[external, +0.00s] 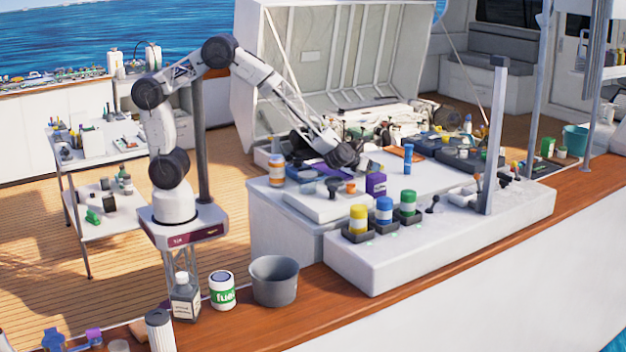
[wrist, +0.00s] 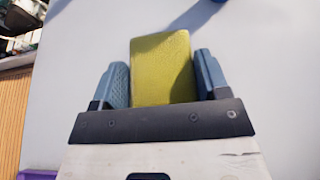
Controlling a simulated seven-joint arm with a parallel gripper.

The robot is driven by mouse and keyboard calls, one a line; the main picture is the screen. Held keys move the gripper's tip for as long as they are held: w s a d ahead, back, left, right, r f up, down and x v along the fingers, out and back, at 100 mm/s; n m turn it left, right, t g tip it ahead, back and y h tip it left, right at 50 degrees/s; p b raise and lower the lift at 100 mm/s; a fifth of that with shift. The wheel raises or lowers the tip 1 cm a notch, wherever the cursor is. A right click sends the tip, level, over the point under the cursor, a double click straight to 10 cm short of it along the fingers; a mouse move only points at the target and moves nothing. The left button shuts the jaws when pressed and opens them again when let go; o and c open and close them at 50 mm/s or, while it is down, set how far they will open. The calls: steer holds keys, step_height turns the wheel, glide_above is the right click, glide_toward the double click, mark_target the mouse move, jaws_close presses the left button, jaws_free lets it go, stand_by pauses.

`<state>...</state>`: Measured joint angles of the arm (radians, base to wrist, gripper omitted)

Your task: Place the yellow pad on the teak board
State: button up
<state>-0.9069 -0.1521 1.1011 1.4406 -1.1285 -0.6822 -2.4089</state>
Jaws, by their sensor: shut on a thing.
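The yellow pad (wrist: 163,62) is a flat, textured yellow block in the wrist view. It sits between the two grey-blue fingers of my gripper (wrist: 163,78), which is shut on it. In the external view my gripper (external: 345,156) is low over the white hatch top, and I cannot make out the pad there. A small flat orange-brown piece (external: 418,154) lies on the hatch top to the right of my gripper, beyond the blue bottle; it looks like the teak board, but it is partly hidden and I cannot be sure.
A blue bottle (external: 408,159) stands right of my gripper. A purple box (external: 376,184) stands in front, and an orange-white jar (external: 276,170) to the left. Yellow, blue and green-capped containers (external: 384,210) line the near ledge. The white surface (wrist: 260,60) around the pad is mostly clear.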

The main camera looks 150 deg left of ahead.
steer(key=shift+f, duration=0.6)
steer(key=shift+f, duration=0.15)
steer(key=o, duration=0.9)
steer(key=shift+d+r, duration=0.1)
steer(key=shift+r, duration=0.1)
steer(key=shift+d+r, duration=0.2)
steer(key=shift+d, duration=0.25)
steer(key=shift+v, duration=5.4)
steer(key=shift+d, duration=0.1)
